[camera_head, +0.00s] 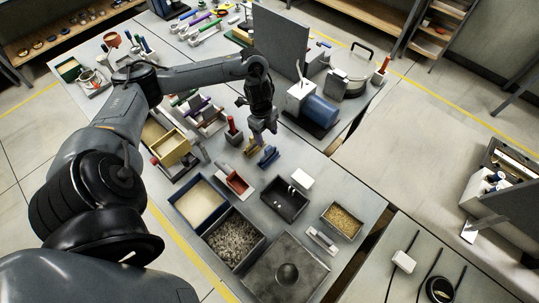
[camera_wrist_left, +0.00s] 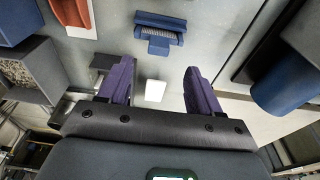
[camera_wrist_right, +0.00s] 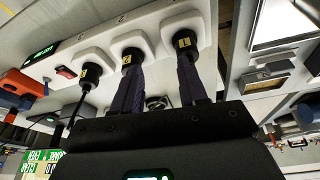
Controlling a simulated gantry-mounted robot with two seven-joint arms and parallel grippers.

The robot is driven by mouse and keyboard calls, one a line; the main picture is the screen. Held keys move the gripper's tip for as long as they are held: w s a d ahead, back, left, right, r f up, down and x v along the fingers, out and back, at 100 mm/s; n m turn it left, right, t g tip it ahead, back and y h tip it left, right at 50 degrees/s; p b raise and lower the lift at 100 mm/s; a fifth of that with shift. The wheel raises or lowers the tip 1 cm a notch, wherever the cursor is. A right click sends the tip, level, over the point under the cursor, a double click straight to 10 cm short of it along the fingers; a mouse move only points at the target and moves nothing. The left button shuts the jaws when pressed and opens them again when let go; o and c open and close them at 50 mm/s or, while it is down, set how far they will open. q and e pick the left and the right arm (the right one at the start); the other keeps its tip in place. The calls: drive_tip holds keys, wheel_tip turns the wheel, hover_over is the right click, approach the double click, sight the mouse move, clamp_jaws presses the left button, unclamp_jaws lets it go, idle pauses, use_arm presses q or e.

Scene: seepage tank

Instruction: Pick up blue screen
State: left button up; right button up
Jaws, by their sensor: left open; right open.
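The blue screen (camera_head: 268,157) is a small blue-framed piece on the grey bench, just below my left gripper (camera_head: 263,133) in the head view. In the left wrist view the blue screen (camera_wrist_left: 160,27) shows a grey ribbed or meshed face and lies beyond the fingertips, apart from them. My left gripper (camera_wrist_left: 158,70) has its purple fingers spread with nothing between them. My right gripper (camera_wrist_right: 160,68) shows only in its wrist view. Its fingers are open, close to black plugs (camera_wrist_right: 184,42) on a white power strip (camera_wrist_right: 160,18); whether they touch I cannot tell.
A red-handled tool (camera_head: 233,132) stands left of the screen. A blue cylinder (camera_head: 320,110) and upright grey panel (camera_head: 281,45) stand behind. Bare bench lies right of the screen.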

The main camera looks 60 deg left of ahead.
sight(268, 148)
use_arm(q)
drive_tip(key=shift+w+d+f, duration=0.1)
drive_tip(key=shift+d+f, duration=0.1)
drive_tip(key=shift+f, duration=1.15)
drive_tip(key=shift+s+d+f, duration=0.1)
drive_tip(key=shift+d+f, duration=0.1)
drive_tip(key=shift+f, duration=1.1)
drive_tip(key=shift+w+d+f, duration=0.1)
drive_tip(key=shift+d+f, duration=0.1)
drive_tip(key=shift+f, duration=1.15)
drive_tip(key=c, duration=1.1)
